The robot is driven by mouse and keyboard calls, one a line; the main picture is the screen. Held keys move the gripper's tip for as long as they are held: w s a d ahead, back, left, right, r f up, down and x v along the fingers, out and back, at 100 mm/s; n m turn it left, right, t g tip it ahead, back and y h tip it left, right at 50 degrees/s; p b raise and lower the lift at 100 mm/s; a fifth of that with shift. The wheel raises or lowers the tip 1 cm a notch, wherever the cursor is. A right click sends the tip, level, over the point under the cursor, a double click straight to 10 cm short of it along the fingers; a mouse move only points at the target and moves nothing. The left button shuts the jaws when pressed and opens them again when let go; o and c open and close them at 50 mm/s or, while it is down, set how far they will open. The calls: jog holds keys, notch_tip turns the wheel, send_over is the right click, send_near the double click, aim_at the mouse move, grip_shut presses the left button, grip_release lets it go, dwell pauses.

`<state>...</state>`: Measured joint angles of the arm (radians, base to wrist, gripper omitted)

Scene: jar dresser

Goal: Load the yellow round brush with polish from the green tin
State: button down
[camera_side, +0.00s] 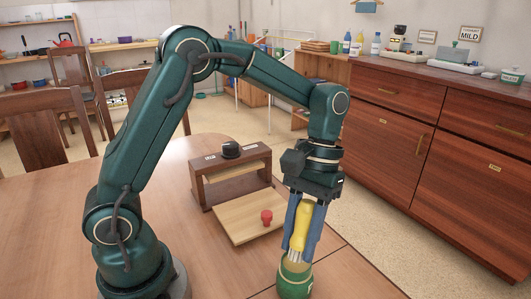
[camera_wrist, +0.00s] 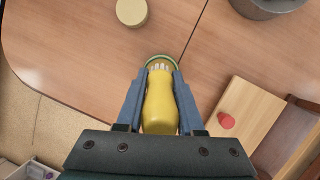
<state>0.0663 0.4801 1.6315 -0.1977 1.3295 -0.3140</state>
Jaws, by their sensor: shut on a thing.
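My gripper (camera_side: 303,228) is shut on the yellow round brush (camera_side: 301,229), which hangs with its pale bristles downward. The green tin (camera_side: 294,283) stands on the table directly below, and the bristles are at its mouth. Whether they touch polish inside is hidden. In the wrist view the yellow brush (camera_wrist: 160,100) lies between the two blue fingers, and its bristle end overlaps the green rim of the tin (camera_wrist: 162,58).
A wooden box with a board and a red knob (camera_side: 266,217) sits left of my gripper on the table (camera_side: 180,240). A pale round lid or disc (camera_wrist: 132,11) lies on the table in the wrist view. A dark red dresser (camera_side: 440,120) stands at the right.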

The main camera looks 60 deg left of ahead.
aim_at(302, 218)
jog(key=shift+f, duration=0.7)
dwell(1.7)
jog(key=shift+r, duration=3.55)
jog(key=shift+a, duration=0.1)
